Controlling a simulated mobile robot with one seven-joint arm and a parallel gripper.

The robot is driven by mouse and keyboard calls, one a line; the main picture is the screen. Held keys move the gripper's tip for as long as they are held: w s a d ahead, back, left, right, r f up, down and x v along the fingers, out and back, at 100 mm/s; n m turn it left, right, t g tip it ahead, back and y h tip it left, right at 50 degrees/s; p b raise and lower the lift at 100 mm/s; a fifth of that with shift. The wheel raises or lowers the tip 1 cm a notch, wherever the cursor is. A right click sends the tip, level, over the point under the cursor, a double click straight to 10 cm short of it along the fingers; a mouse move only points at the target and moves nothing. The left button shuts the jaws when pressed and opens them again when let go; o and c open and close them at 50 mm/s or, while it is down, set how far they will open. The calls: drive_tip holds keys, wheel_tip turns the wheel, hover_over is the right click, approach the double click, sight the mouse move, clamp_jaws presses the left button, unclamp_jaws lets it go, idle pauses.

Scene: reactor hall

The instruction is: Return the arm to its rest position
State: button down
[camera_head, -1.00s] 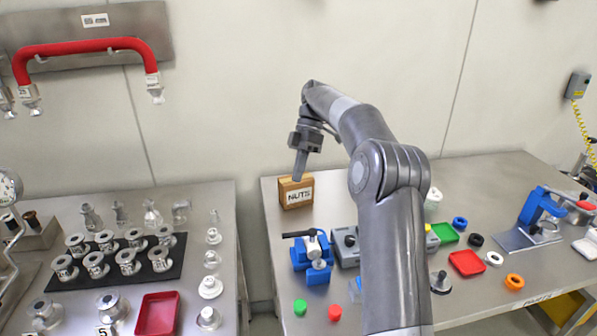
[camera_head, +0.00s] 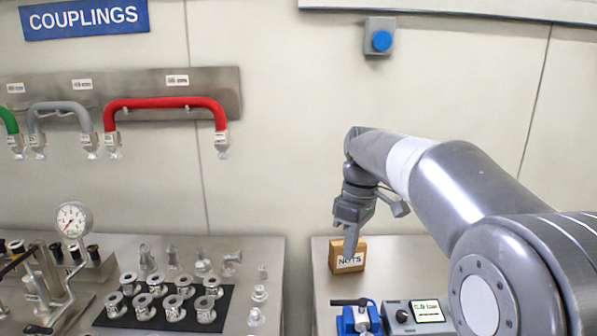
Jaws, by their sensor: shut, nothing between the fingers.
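My gripper (camera_head: 350,243) hangs at the end of my arm, fingers pointing down and shut with nothing in them. In the picture its fingertips overlap the upper part of the wooden NUTS box (camera_head: 347,262) on the right table; whether they touch it I cannot tell. My arm reaches in from the right and hides much of the right table.
The right table (camera_head: 325,290) bears a blue vise (camera_head: 359,320) and a grey device with a display (camera_head: 414,314). The left table (camera_head: 262,246) holds metal fittings on a black mat (camera_head: 205,325) and a gauge (camera_head: 72,219). A gap separates the tables. Hoses hang on the wall.

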drive_tip(key=s+d+f+m+t, duration=0.1)
drive_tip(key=s+f+m+t, duration=0.1)
drive_tip(key=s+m, duration=0.2)
drive_tip(key=s+d+f+m+t, duration=0.2)
drive_tip(key=s+m, duration=0.1)
drive_tip(key=s, duration=0.8)
drive_tip(key=s+d+f+m+t+h, duration=0.1)
drive_tip(key=s+f+m+t, duration=0.1)
drive_tip(key=s, duration=0.6)
drive_tip(key=f+m, duration=0.1)
drive_tip(key=m, duration=0.1)
drive_tip(key=shift+d+m+t, duration=0.15)
drive_tip(key=shift+m+t, duration=0.15)
drive_tip(key=shift+t, duration=0.1)
drive_tip(key=c, duration=2.2)
unclamp_jaws()
drive_tip(key=shift+s+r, duration=0.1)
